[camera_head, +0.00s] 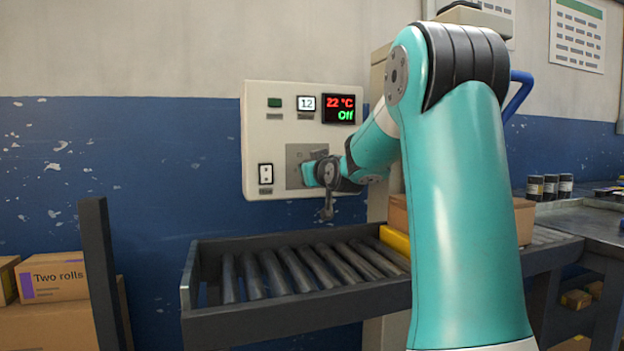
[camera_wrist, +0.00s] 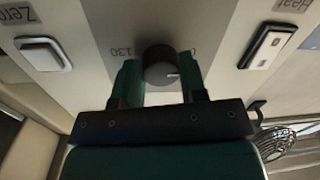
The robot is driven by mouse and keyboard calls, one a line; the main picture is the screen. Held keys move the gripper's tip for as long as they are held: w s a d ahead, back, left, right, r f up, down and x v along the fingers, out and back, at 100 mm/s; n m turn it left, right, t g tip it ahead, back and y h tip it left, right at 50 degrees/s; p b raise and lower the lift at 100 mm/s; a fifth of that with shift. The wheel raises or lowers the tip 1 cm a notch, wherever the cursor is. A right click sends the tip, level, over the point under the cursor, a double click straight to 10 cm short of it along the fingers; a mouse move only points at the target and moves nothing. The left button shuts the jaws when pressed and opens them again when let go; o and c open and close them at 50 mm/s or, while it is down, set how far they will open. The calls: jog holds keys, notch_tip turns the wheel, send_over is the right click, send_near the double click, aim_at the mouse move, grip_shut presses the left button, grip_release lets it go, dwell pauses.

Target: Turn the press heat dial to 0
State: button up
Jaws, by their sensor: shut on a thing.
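The press heat dial (camera_wrist: 158,56) is a dark round knob on a grey plate in the wrist view. Its short white mark points to the right of that picture. A "130" is printed to the left of the dial, and a marking to the right is mostly hidden by a finger. My gripper (camera_wrist: 160,73) has its two green fingers on either side of the dial, shut on it. In the head view my gripper (camera_head: 318,172) is at the control panel (camera_head: 258,140), and the dial is hidden there. The panel display (camera_head: 339,109) reads "22 °C" and "Off".
A rocker switch (camera_wrist: 265,45) near the label "Heat" and a button (camera_wrist: 43,54) near "Zero" flank the dial. A roller conveyor (camera_head: 300,275) runs below the panel, with a brown box (camera_head: 398,214) on it. Cartons (camera_head: 58,277) stand at left.

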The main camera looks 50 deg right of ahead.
jog(key=shift+f+n+b, duration=0.2)
jog(key=shift+n+b, duration=0.45)
jog(key=shift+n, duration=0.45)
jog(key=o, duration=0.9)
jog(key=shift+r, duration=0.1)
jog(key=v, duration=0.5)
jog(key=p+v, duration=0.1)
jog(key=v, duration=0.5)
jog(key=p+v, duration=0.1)
jog(key=v, duration=0.5)
jog(key=shift+s+a+r, duration=0.15)
jog(key=shift+s+r, duration=0.05)
jog(key=shift+r, duration=0.05)
jog(key=shift+w, duration=0.1)
